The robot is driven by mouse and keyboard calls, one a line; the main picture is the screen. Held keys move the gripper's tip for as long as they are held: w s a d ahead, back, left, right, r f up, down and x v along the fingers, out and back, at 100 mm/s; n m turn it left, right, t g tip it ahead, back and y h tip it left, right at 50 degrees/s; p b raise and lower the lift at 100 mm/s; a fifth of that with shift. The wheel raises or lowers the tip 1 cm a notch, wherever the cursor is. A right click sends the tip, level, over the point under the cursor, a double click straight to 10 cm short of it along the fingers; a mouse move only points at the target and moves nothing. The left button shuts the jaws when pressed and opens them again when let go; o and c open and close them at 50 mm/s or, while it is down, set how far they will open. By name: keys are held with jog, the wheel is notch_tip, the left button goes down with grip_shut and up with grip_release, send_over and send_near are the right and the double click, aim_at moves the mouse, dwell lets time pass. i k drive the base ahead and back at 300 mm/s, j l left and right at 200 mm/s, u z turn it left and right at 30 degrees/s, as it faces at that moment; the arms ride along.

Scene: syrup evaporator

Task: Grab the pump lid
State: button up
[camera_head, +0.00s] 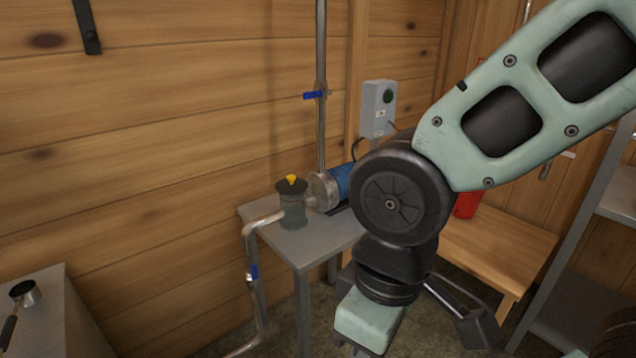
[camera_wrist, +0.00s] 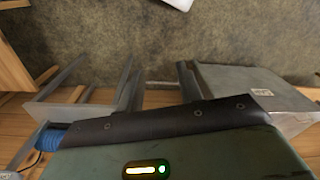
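The pump lid (camera_head: 291,185) is a dark round disc with a yellow knob on top. It sits on the dark grey pump canister (camera_head: 293,208), which stands on a small grey metal table (camera_head: 300,242) by the wooden wall. My arm hangs to the right of the pump, with my wrist in the lower middle of the head view, apart from the lid. My gripper's fingertips cannot be made out clearly in either view, and nothing is seen held. The lid does not show in the wrist view, where the blue pump motor (camera_wrist: 50,138) shows at the lower left.
Pipes (camera_head: 258,272) run from the canister to the floor, and a vertical pipe (camera_head: 321,90) rises behind. A grey switch box (camera_head: 378,108) is on the wall. A wooden bench (camera_head: 500,250) and metal shelf (camera_head: 590,285) stand right. A grey cabinet (camera_head: 45,310) is at lower left.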

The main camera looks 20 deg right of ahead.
aim_at(292, 185)
jog(key=i+j, duration=0.3)
jog(key=i, duration=0.2)
jog(key=i+j, duration=0.25)
jog(key=i, duration=0.2)
jog(key=i+j, duration=0.3)
jog(key=i, duration=0.2)
